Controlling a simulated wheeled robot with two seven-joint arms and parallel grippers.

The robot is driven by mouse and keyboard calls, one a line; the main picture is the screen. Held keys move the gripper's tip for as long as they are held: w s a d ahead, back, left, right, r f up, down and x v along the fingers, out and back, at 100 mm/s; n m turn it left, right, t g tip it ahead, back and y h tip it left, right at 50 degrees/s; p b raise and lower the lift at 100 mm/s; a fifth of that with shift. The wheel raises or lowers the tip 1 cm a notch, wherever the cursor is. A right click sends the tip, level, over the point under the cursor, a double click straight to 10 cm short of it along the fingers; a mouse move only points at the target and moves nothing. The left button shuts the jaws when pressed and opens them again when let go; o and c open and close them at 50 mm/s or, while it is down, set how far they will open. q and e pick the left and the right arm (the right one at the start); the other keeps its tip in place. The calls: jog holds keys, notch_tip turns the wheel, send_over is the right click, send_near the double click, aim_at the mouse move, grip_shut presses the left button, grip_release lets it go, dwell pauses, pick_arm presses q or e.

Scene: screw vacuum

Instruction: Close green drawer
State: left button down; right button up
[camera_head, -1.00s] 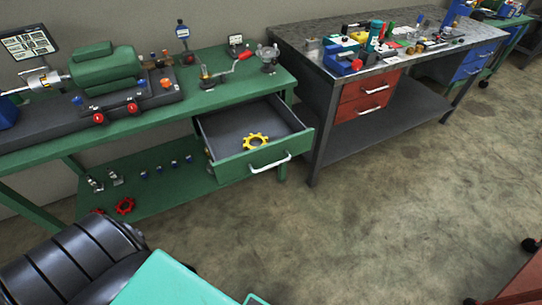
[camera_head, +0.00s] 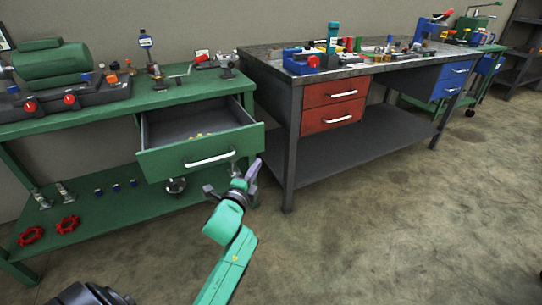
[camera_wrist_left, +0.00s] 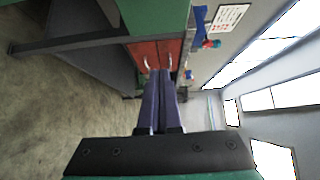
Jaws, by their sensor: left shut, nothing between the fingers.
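The green drawer (camera_head: 172,161) stands pulled open under the green workbench, with a pale bar handle (camera_head: 210,160) on its front. A bit of a yellow gear (camera_head: 197,136) shows inside; the front panel hides most of it. My left gripper (camera_head: 253,170) is in front of the drawer, near the right end of its front and right of the handle. Its dark purple fingers are shut and empty. I cannot tell whether they touch the drawer. In the left wrist view the shut fingers (camera_wrist_left: 161,80) point forward, with a green surface (camera_wrist_left: 150,15) above them.
A grey workbench (camera_head: 288,140) with red drawers (camera_head: 333,103) stands close on the right, its leg near my gripper. Red handwheels (camera_head: 67,224) and small parts lie on the green lower shelf (camera_head: 110,215). The floor (camera_head: 380,230) at front right is clear.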

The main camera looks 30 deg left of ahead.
pick_arm(q)
jog(key=b, duration=0.2)
send_near(261, 144)
jog(key=w+d+r, duration=0.2)
jog(key=w+d, duration=0.1)
jog(key=w, duration=0.2)
jog(key=shift+w+a+r, duration=0.1)
jog(key=shift+w+a, duration=0.3)
jog(key=shift+a, duration=0.2)
jog(key=shift+w+a, duration=0.4)
jog(key=shift+a, duration=0.2)
jog(key=shift+w+a, duration=0.25)
jog(key=shift+a, duration=0.15)
pick_arm(e)
jog(key=r, duration=0.1)
jog(key=w+a+r, duration=0.1)
jog(key=r, duration=0.2)
jog(key=shift+w+a+r, duration=0.1)
jog(key=shift+w+a, duration=0.05)
jog(key=shift+w, duration=0.2)
jog(key=shift+a, duration=0.1)
